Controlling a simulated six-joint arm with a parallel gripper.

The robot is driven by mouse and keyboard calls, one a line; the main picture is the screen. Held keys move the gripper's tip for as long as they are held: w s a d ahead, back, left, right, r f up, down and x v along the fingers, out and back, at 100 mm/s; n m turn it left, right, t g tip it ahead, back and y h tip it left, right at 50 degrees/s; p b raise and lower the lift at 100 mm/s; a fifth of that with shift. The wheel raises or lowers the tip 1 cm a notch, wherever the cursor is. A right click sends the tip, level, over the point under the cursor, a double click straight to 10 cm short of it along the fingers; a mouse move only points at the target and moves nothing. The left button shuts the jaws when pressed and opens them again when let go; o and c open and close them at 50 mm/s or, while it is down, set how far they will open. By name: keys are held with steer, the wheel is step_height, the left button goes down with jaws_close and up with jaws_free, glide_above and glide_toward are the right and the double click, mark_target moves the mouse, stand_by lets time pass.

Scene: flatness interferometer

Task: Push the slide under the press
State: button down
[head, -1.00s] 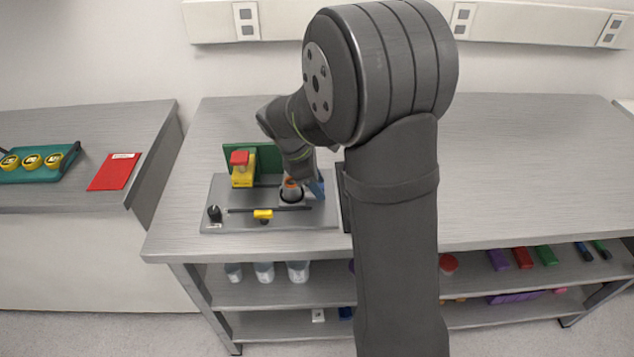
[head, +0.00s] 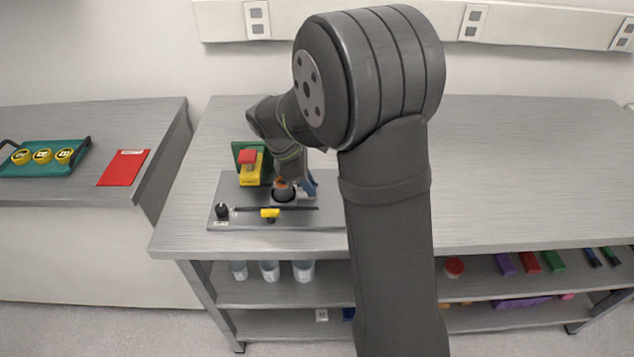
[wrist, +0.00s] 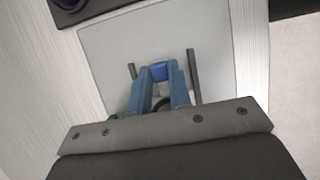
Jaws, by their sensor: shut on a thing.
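The slide (head: 284,197) is a grey carriage with a dark ring and an orange part in it. It sits on a grey base plate (head: 240,221), to the right of the press. The press (head: 250,171) has a red top, a yellow body and a green back plate. My gripper (head: 309,183) is at the slide's right side, partly hidden by my arm.
A dark rail (head: 300,209) with a yellow piece (head: 270,213) runs along the plate's front. A black knob (head: 222,211) stands at the plate's front left. The bench (head: 530,170) is clear at right. A red folder (head: 124,167) and teal tray (head: 40,169) lie left.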

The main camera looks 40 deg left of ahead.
steer(key=c, duration=1.3)
jaws_free()
steer(key=shift+r, duration=0.15)
steer(key=v, duration=1.7)
steer(key=shift+r, duration=0.1)
